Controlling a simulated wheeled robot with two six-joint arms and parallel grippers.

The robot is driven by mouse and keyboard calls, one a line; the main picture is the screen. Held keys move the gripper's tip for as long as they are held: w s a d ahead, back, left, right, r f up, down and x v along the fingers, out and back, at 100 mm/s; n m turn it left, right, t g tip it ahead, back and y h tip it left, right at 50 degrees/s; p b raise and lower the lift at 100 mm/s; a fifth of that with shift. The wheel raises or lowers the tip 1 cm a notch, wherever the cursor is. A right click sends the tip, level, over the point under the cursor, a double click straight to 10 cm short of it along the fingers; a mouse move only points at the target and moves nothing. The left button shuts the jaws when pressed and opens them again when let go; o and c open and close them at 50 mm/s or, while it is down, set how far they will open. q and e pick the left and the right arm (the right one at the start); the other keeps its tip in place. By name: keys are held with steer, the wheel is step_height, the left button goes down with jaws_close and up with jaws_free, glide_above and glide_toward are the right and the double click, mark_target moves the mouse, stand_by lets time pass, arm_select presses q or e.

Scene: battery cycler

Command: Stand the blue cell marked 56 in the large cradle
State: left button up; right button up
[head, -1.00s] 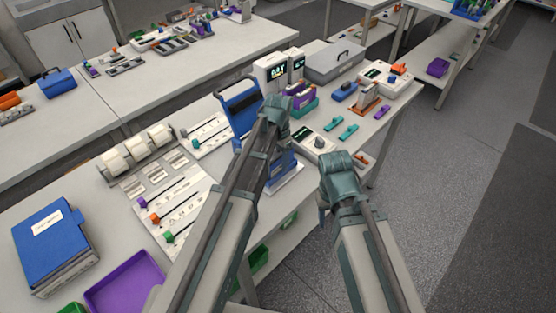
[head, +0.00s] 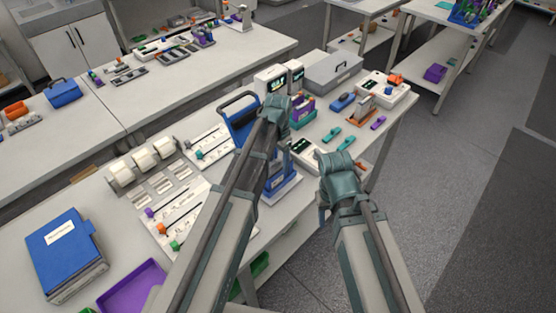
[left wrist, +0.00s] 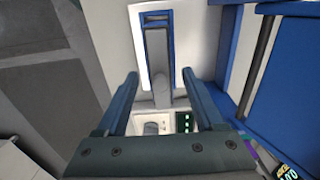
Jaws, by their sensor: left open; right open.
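My left gripper (head: 277,104) hangs over the bench; in the left wrist view its two fingers (left wrist: 160,76) are apart with nothing held between them. Beyond and below them is a blue upright frame on a white base (left wrist: 157,45); in the head view a blue-and-white stand (head: 284,186) shows partly behind my left arm. I cannot tell whether this is the large cradle. My right gripper (head: 336,172) is near the bench's front edge, empty as far as I see; its fingertips are mostly hidden. No cell with a readable 56 shows.
A blue rack with a handle (head: 240,118) stands left of my left gripper. Display units (head: 271,82), a grey case (head: 333,72) and a blue block (head: 342,101) stand behind. Small teal pieces (head: 331,134) lie on the bench. A blue binder (head: 66,251) is at left. Floor is clear at right.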

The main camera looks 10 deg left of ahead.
arm_select(q)
step_height(320, 180, up, 6)
steer(key=p, duration=0.4)
steer(key=shift+p, duration=0.4)
steer(key=s+d+n, duration=0.1)
steer(key=s+d, duration=0.2)
steer(key=s, duration=0.6)
steer(key=s+d+n+y, duration=0.1)
steer(key=s+d+n, duration=0.1)
steer(key=s, duration=0.7)
steer(key=shift+s+d, duration=0.4)
steer(key=shift+d, duration=0.35)
step_height(320, 180, down, 8)
steer(key=b, duration=0.8)
